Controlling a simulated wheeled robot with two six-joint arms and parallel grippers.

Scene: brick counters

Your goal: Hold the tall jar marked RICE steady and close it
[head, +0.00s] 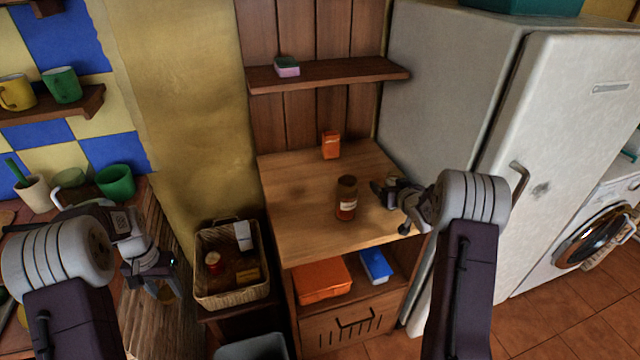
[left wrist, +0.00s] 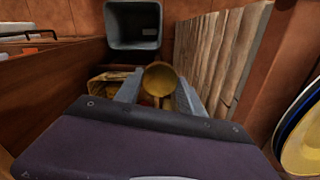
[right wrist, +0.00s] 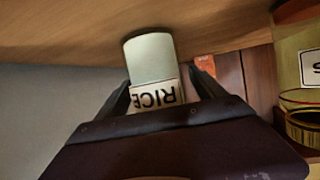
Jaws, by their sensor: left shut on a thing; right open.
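The jar marked RICE (right wrist: 155,97) shows in the right wrist view, pale, with a white label whose letters look upside down. My right gripper (right wrist: 160,85) is open, with a finger on either side of the jar. I cannot tell whether they touch it. In the head view my right gripper (head: 382,191) is at the right side of the wooden counter top, and I cannot make the RICE jar out there. My left gripper (head: 160,278) is low at the left, shut on a round brass-coloured thing (left wrist: 159,77), possibly a lid, seen in the left wrist view.
An amber jar (head: 346,205) with another label stands on the wooden counter (head: 295,215), left of my right gripper. An orange box (head: 331,146) stands behind it. The fridge (head: 440,90) bounds the right. A wicker basket (head: 235,296) is between my left gripper and the counter.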

